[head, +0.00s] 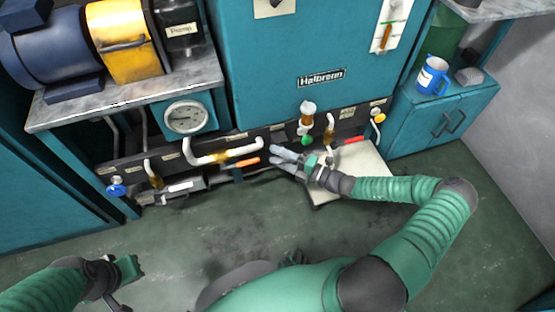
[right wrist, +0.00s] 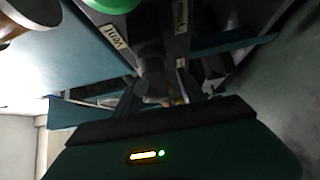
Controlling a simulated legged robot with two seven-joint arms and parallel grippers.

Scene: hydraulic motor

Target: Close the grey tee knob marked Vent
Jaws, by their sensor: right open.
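In the right wrist view a pale label reading "Vent" (right wrist: 116,38) sits on the dark panel. Just below and right of it a dark grey knob-like part (right wrist: 153,68) lies ahead of my jaws; its exact shape and turn are too dark to tell. My right gripper (head: 278,157) is open in the head view, its fingers at the lower valve panel (head: 278,138) near the orange handle. The grey tee knob cannot be made out in the head view. My left gripper (head: 122,280) is at lower left, away from the panel; its jaw state is unclear.
Near my right gripper are an orange handle (head: 248,161), a green knob (head: 307,140) and a red handle (head: 353,141). A pale low slab (head: 362,170) lies under my right forearm. A blue knob (head: 117,187) is at far left. The floor in front is clear.

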